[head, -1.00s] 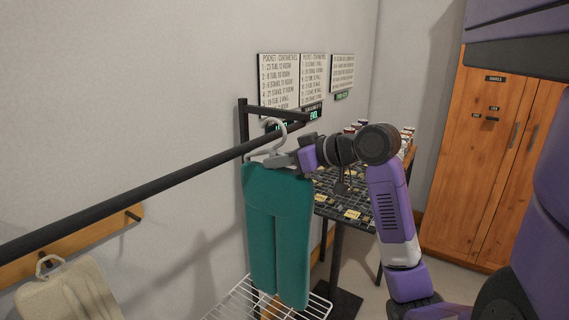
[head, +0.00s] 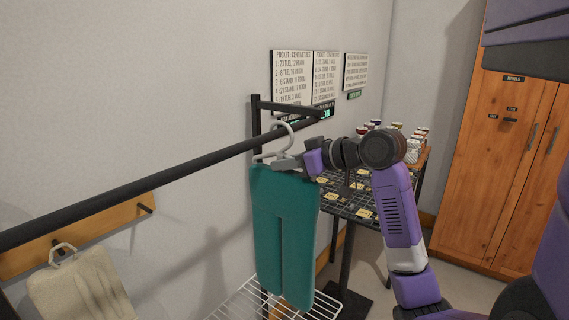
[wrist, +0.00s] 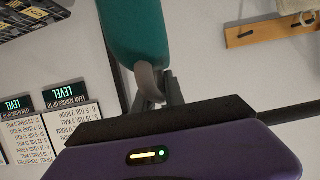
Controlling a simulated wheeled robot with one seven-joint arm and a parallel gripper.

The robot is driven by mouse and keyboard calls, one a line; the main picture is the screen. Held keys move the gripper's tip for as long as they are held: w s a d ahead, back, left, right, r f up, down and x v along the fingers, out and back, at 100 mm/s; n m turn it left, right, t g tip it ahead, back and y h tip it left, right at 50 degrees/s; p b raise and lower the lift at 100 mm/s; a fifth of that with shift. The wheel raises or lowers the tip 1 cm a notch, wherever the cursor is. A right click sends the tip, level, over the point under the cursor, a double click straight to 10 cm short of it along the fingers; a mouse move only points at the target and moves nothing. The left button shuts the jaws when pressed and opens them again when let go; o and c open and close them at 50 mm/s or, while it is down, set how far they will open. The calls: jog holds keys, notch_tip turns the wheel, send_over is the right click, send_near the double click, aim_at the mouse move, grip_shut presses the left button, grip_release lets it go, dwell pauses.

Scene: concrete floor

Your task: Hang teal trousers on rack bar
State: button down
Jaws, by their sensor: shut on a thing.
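The teal trousers (head: 285,232) hang upright from a light grey hanger (head: 283,138) in the head view. The hanger's hook is at the height of the black rack bar (head: 150,182), near the bar's far end; I cannot tell whether it rests on the bar or is just beside it. My gripper (head: 297,163) is shut on the hanger just below the hook, from the right. In the wrist view the fingers (wrist: 158,95) close on the grey hanger (wrist: 148,80), with the teal trousers (wrist: 133,40) beyond.
A white wire shelf (head: 245,305) is below the trousers. A dark table (head: 355,205) with several small jars stands behind my arm. A beige bag (head: 80,290) hangs on a wooden peg rail (head: 90,235) at left. A wooden cabinet (head: 500,170) stands at right.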

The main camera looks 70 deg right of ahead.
jog(key=c, duration=1.3)
grip_release()
jog(key=shift+s, duration=0.1)
jog(key=v, duration=0.7)
jog(key=shift+s+r, duration=0.2)
jog(key=shift+s, duration=0.1)
